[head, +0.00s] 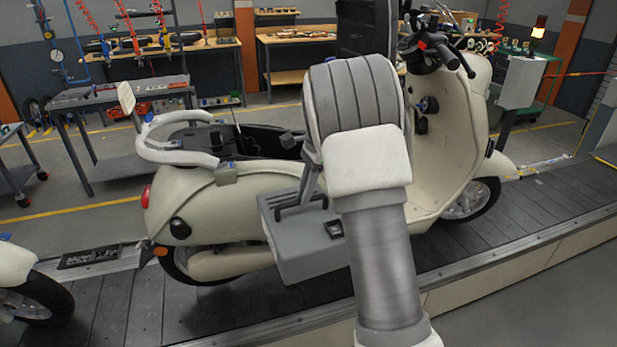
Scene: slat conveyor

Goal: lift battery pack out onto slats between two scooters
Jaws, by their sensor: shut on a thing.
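A grey box-shaped battery pack (287,243) with a dark handle on top hangs in front of the near side of a cream scooter (240,195). My gripper (305,197) is shut on the pack's handle; my arm partly hides the fingers and the pack's right side. The pack looks clear of the dark slats (115,310), slightly tilted in the picture. The scooter's dark seat compartment (255,142) is open. A second scooter (22,280) shows only in part at the left edge. Bare slats lie between the two scooters.
A dark plate with pale markings (90,257) lies at the conveyor's far edge between the scooters. A grey table (120,95) and workbenches (300,40) stand behind. A pale cabinet (520,82) stands at the right. The slats at the right (560,200) are free.

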